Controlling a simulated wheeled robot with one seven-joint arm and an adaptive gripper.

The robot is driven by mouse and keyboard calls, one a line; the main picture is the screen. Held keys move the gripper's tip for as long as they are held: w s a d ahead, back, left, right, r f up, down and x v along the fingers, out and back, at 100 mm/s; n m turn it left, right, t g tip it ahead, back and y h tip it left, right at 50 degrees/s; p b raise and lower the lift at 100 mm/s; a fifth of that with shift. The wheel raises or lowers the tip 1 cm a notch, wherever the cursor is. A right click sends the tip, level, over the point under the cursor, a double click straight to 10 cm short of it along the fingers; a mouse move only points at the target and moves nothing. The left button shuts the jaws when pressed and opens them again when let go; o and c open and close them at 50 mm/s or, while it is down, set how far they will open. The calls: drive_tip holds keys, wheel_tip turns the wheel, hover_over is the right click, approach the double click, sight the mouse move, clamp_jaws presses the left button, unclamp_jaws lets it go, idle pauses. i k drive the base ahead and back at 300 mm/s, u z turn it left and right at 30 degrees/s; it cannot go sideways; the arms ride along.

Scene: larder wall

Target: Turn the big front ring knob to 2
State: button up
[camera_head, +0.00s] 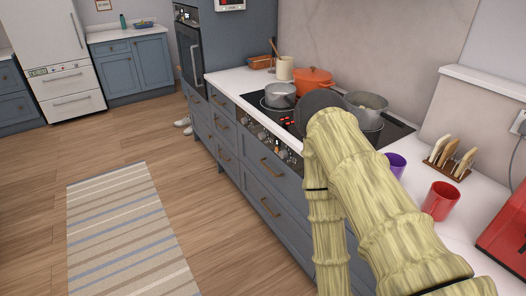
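The cooktop (270,111) is a black hob set in the white counter, with small red lights glowing near its front edge. A row of knobs (262,135) runs along the dark front panel below it. The knobs are small here, and I cannot tell their markings, their settings or which one is the big front ring knob. My arm, in a pale yellow ribbed cover, fills the lower right and hides the right end of the panel. My gripper cannot be made out; it seems hidden behind the arm.
On the hob stand a grey pot (280,96), an orange pot (314,80), a dark pan (318,101) and another grey pot (367,101). Purple (396,163) and red (440,200) mugs and a toast rack (450,158) are to the right. The floor left is open, with a striped rug (125,235).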

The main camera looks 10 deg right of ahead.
sight(262, 136)
drive_tip(key=z, duration=0.05)
drive_tip(key=k, duration=0.65)
drive_tip(key=u, duration=1.15)
drive_tip(key=i, duration=1.85)
drive_tip(key=z, duration=0.75)
drive_tip(key=i, duration=0.35)
drive_tip(key=z, duration=0.45)
